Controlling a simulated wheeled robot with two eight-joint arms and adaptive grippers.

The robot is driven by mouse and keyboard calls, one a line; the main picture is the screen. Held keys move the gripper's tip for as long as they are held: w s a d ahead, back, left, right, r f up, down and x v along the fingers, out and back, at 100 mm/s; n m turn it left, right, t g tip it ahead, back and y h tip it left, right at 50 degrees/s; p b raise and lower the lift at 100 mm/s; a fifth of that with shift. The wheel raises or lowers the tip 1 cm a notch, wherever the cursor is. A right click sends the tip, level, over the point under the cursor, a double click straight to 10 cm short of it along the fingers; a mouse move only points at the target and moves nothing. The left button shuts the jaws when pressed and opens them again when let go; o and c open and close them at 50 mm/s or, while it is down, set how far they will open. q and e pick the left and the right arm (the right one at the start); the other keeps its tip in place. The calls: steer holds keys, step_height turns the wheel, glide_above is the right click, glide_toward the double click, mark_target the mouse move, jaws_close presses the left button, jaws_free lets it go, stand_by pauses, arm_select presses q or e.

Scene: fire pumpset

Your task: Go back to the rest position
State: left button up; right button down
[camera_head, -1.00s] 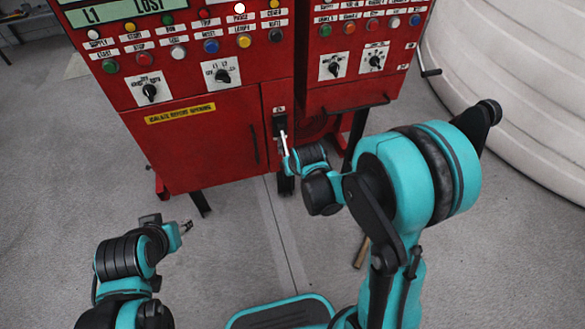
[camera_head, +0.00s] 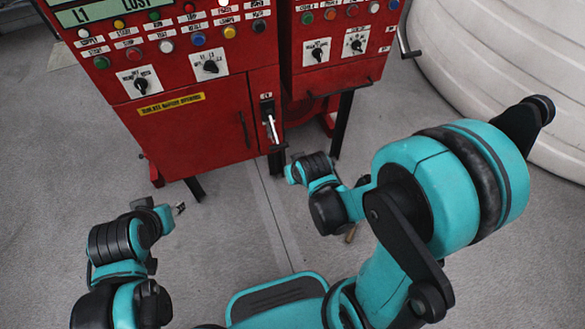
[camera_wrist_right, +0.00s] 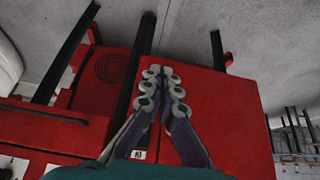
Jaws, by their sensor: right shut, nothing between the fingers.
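The red pumpset cabinet (camera_head: 190,140) stands in front of me with its buttons, rotary knobs and a lever switch (camera_head: 269,118) low at its right edge.
A second red cabinet (camera_head: 335,70) with a side crank (camera_head: 407,45) joins on the right. A large white ribbed tank (camera_head: 500,75) stands at the far right. Grey floor (camera_head: 230,230) is open between my arms and below the cabinets.

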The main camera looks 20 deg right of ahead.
steer(key=shift+r, duration=0.1)
stand_by(0.3)
steer(key=s+d+r, duration=0.1)
steer(key=s+r, duration=0.3)
steer(key=r, duration=0.3)
steer(key=s+d+r+t, duration=0.1)
steer(key=s+r, duration=0.4)
steer(key=r, duration=0.2)
steer(key=shift+d, duration=0.2)
steer(key=shift+r, duration=0.1)
